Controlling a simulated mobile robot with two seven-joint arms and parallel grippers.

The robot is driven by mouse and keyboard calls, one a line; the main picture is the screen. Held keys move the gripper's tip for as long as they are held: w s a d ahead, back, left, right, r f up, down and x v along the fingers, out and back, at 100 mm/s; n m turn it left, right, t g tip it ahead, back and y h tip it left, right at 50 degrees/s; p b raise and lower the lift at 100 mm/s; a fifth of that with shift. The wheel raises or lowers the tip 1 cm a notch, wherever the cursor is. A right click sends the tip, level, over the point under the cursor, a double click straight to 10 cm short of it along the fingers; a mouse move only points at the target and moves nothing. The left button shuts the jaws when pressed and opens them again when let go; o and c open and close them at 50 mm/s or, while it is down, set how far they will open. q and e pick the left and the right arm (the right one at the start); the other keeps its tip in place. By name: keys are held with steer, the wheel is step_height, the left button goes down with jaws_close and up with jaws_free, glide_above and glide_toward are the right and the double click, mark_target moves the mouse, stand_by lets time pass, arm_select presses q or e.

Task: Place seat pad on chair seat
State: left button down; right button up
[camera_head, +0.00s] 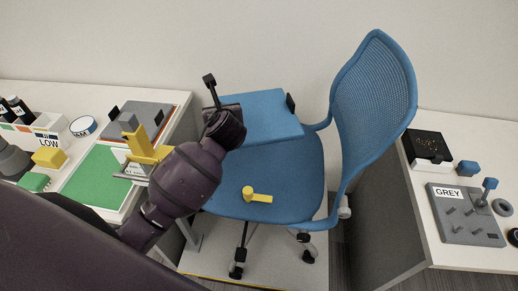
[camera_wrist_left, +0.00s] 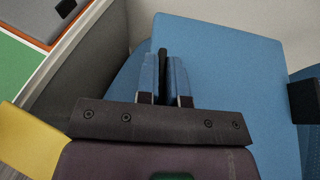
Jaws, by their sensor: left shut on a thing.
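The seat pad (camera_head: 265,115) is a flat blue slab with a black tab on its right edge. It lies over the rear left part of the chair seat (camera_head: 280,170), overhanging its left side. The blue chair has a mesh backrest (camera_head: 377,105) on the right. My left gripper (camera_wrist_left: 164,85) is shut on the pad's near black tab, with the pad (camera_wrist_left: 225,65) stretching away beyond the fingers. In the head view my wrist hides the fingertips. Whether the pad touches the seat I cannot tell. My right gripper is not in view.
A yellow handle-like piece (camera_head: 256,195) lies on the seat's front part. The left table holds a green mat (camera_head: 97,182), a yellow block (camera_head: 49,157) and a grey case (camera_head: 145,117). The right table holds a grey peg board (camera_head: 465,215) and a black box (camera_head: 427,147).

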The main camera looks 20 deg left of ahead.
arm_select(q)
steer(key=shift+w+a+f, duration=0.1)
steer(key=shift+w+f, duration=0.1)
step_height(320, 180, down, 16)
steer(key=b, duration=0.4)
steer(key=shift+r, duration=0.15)
step_height(320, 180, down, 3)
steer(key=shift+f+b, duration=0.15)
steer(key=shift+b, duration=0.5)
steer(key=shift+f, duration=0.35)
steer(key=shift+r, duration=0.1)
steer(key=shift+f, duration=0.2)
steer(key=c, duration=1.2)
jaws_free()
steer(key=shift+c, duration=0.2)
